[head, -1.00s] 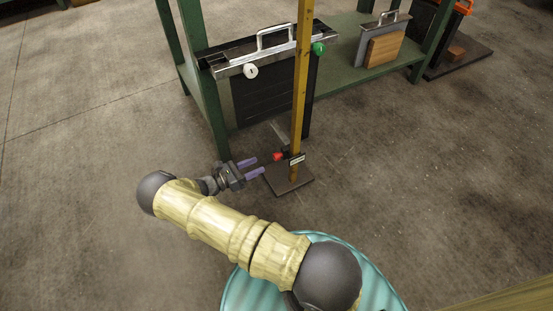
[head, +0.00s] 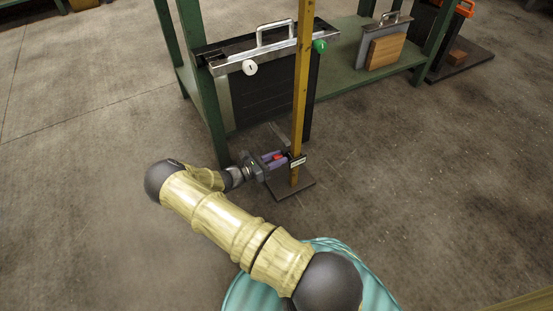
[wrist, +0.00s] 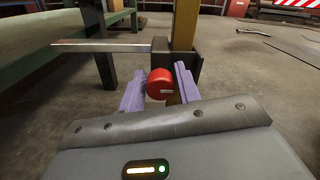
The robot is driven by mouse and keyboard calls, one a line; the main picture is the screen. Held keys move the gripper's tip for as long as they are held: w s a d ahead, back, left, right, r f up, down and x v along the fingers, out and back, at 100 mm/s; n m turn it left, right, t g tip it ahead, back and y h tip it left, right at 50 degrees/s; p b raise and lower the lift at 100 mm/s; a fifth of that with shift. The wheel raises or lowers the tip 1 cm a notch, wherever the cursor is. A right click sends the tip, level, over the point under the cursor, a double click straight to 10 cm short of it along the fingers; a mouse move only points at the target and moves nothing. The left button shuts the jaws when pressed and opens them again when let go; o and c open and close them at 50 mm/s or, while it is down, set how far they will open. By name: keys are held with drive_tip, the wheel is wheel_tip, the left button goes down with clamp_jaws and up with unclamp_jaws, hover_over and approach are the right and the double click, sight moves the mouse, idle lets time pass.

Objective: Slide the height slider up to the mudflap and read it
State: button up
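The height slider is a dark block (wrist: 196,66) low on an upright yellow post (head: 299,100), with a thin pointer (wrist: 100,47) reaching left in the wrist view. Its red knob (wrist: 160,84) lies between the two purple fingers of my gripper (wrist: 159,88). The fingers look open, with a gap beside the knob. In the head view my gripper (head: 275,160) is at the slider near the post's foot. The black mudflap (head: 270,100) hangs from a metal bar above and behind, its lower edge near the slider's height. A pale label (head: 298,161) on the slider is too small to read.
The post stands on a brown base plate (head: 290,187) on the floor. A green frame (head: 205,100) stands left of and behind the mudflap. The floor at left is clear.

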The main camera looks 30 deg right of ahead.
clamp_jaws()
wheel_tip(320, 180, up, 7)
drive_tip(key=p, duration=0.7)
drive_tip(key=shift+f, duration=0.15)
drive_tip(key=shift+o, duration=2.2)
unclamp_jaws()
drive_tip(key=shift+a, duration=0.1)
drive_tip(key=a+p, duration=0.5)
drive_tip(key=a, duration=1.2)
drive_tip(key=shift+s, duration=0.2)
